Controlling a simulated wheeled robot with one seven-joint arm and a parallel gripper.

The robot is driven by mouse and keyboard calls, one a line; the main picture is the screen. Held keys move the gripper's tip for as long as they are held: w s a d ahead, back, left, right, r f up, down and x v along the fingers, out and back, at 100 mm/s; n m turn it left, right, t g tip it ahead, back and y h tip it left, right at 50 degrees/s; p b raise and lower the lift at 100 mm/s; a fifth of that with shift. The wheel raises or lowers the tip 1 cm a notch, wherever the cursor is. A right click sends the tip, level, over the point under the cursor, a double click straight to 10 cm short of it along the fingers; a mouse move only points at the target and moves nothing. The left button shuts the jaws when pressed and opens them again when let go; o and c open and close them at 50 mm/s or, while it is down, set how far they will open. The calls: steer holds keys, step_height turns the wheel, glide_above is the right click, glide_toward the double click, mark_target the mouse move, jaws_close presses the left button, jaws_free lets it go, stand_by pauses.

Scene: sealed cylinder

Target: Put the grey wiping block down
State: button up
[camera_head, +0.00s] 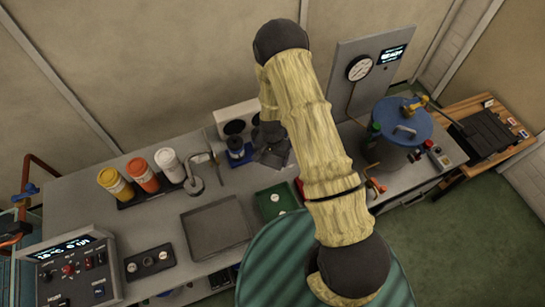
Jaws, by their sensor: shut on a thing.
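My arm, in a pale ribbed sleeve, reaches across the middle of the view and bends at the top. My gripper (268,138) shows as a dark shape at the left edge of the sleeve, over the back of the bench, and is partly hidden by the arm. It is shut on the grey wiping block (273,157), a dark grey shape just below it and hard to make out. I cannot tell whether the block touches the bench (160,227).
A blue object (238,154) and a pale box with round dark openings (236,120) stand close to the gripper. Bottles (142,174), a grey tray (216,227) and a green tray (276,200) are on the bench. A blue-lidded cylinder (402,122) stands right.

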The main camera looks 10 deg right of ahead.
steer(key=shift+d, duration=0.1)
stand_by(0.3)
steer(key=shift+w+d+f+b, duration=0.15)
steer(key=shift+d+f+b, duration=0.1)
steer(key=shift+b, duration=0.2)
steer(key=d+n+b, duration=0.3)
steer(key=d+b, duration=0.1)
steer(key=d+f+n+b, duration=0.1)
steer(key=n, duration=0.1)
steer(key=shift+w+d+n+b, duration=0.2)
steer(key=shift+d+n+b, duration=0.1)
steer(key=shift+d+b, duration=0.1)
steer(key=shift+d+r+n, duration=0.15)
steer(key=shift+d+n, duration=0.1)
steer(key=shift+n, duration=0.05)
steer(key=shift+s+a, duration=0.1)
